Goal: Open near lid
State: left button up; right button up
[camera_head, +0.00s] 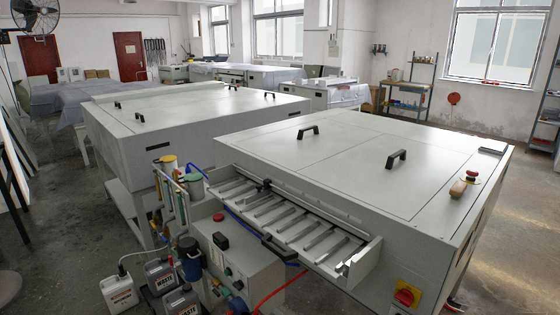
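The nearest plate processor (450,215) is a large light-grey machine filling the right half of the view. Its top has flat lid panels that lie shut and level with each other, with thin seams between them. The nearer lid panel (360,190) has a black handle (396,159). The lid panel behind it (290,143) has another black handle (308,131). Neither of my grippers is in view, and nothing touches the lids or handles.
A slotted feed tray (285,220) and control box (235,260) jut out in front. Waste jugs (160,275) stand on the floor. A second processor (190,115) is behind.

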aim_at(397, 176)
jog(key=i+j+z, duration=0.3)
jog(key=i+j, duration=0.35)
jog(key=i, duration=0.15)
